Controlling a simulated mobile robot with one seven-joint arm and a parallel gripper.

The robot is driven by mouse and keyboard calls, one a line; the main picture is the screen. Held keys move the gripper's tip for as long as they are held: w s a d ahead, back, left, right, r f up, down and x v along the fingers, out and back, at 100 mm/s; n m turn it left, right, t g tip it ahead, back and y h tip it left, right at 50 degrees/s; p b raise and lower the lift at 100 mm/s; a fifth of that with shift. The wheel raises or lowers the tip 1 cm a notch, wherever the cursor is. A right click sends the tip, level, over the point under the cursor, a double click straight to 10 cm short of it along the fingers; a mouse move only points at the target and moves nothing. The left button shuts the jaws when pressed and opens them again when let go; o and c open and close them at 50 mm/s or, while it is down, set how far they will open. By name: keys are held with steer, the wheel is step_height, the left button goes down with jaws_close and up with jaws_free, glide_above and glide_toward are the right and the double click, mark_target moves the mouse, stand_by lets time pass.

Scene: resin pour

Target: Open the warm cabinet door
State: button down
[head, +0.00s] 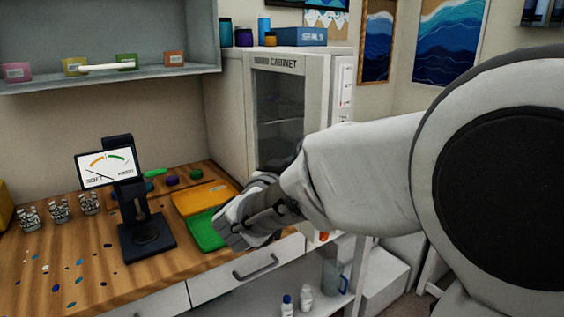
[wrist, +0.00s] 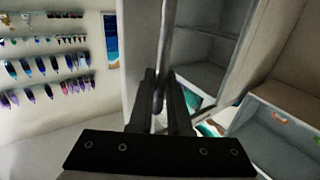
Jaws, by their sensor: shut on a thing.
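The warm cabinet (head: 225,110) is a white box with a dark glass door (head: 278,105) at the back of the counter in the head view. My gripper (wrist: 161,88) is shut on the door handle (wrist: 165,38), a long grey bar that runs up between its two dark fingers in the wrist view. Behind the bar, the glass and the cabinet's inner shelves (wrist: 207,75) show on the right. In the head view my arm hides the door's lower part and the handle. The door looks shut or nearly so; I cannot tell of a small gap.
A balance-like meter (head: 107,170), an orange and green tray (head: 190,202) and several small bottles stand on the wooden counter, left of my arm. A blue box (head: 300,37) and jars stand on top of the cabinet. A drawer handle (head: 256,267) juts out below.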

steer(key=shift+w+a+r, duration=0.1)
steer(key=shift+a+r, duration=0.1)
steer(key=shift+r, duration=0.05)
steer(key=c, duration=1.2)
jaws_free()
steer(key=shift+c, duration=0.2)
steer(key=shift+o, duration=0.5)
steer(key=shift+d+f, duration=0.1)
steer(key=shift+f, duration=0.05)
steer(key=p+v, duration=0.1)
steer(key=v, duration=1.1)
steer(key=shift+p, duration=0.35)
